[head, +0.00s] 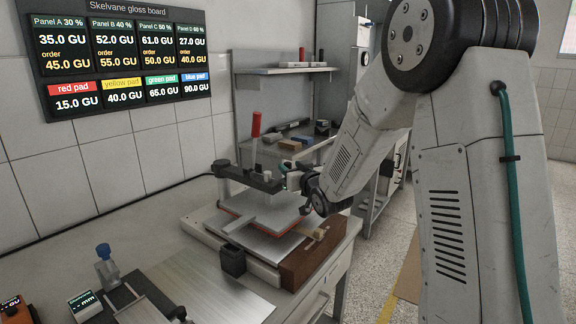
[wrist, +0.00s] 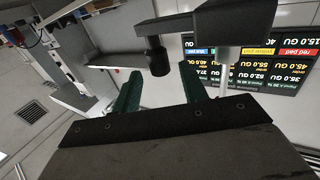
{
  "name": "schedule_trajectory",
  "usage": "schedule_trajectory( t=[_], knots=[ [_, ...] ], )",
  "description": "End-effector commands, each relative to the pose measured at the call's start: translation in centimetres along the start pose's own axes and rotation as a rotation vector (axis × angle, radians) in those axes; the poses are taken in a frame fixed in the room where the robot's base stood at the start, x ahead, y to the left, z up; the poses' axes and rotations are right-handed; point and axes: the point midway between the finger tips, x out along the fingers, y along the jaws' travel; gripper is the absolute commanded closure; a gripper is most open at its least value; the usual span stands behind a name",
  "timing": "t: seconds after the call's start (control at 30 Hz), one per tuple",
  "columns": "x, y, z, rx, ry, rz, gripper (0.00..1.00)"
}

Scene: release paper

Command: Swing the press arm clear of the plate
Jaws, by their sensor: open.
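The press arm (head: 250,179) is a dark bar reaching from a post at the left over the pale metal plate (head: 262,240). A red-handled lever (head: 256,124) stands up from the press. In the wrist view, which is upside down, the dark bar (wrist: 190,27) crosses the top, with a black knob (wrist: 157,58) on it. My gripper (head: 286,170) is beside the bar's right end, above the plate. Its two green fingers (wrist: 160,82) are apart and empty; the knob shows between and beyond their tips. Whether a finger touches the bar cannot be told.
A brown block (head: 305,262) and a small black cup (head: 232,262) sit at the press's front edge. A blue-capped bottle (head: 105,262) and a small meter (head: 84,305) stand at front left. A gloss board (head: 125,55) hangs on the wall. A shelf (head: 285,71) is behind.

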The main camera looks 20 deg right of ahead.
Motion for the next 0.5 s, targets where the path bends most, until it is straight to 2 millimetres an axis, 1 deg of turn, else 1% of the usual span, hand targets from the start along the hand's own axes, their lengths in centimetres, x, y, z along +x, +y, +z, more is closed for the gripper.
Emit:
schedule_trajectory(
  t=[0.03, 0.1, 0.2, 0.3, 0.5],
  knots=[
    [0.8, -0.1, 0.1, 0.0, -0.001, -0.001, 0.57],
    [1.7, -0.1, 0.1, 0.0, -0.002, -0.001, 0.57],
    [2.6, -0.1, 0.1, 0.0, -0.002, -0.001, 0.57],
    [3.1, -0.1, 0.0, 0.0, -0.001, -0.001, 0.57],
    [3.2, -0.1, 0.0, 0.0, -0.002, -0.001, 0.57]
  ],
)
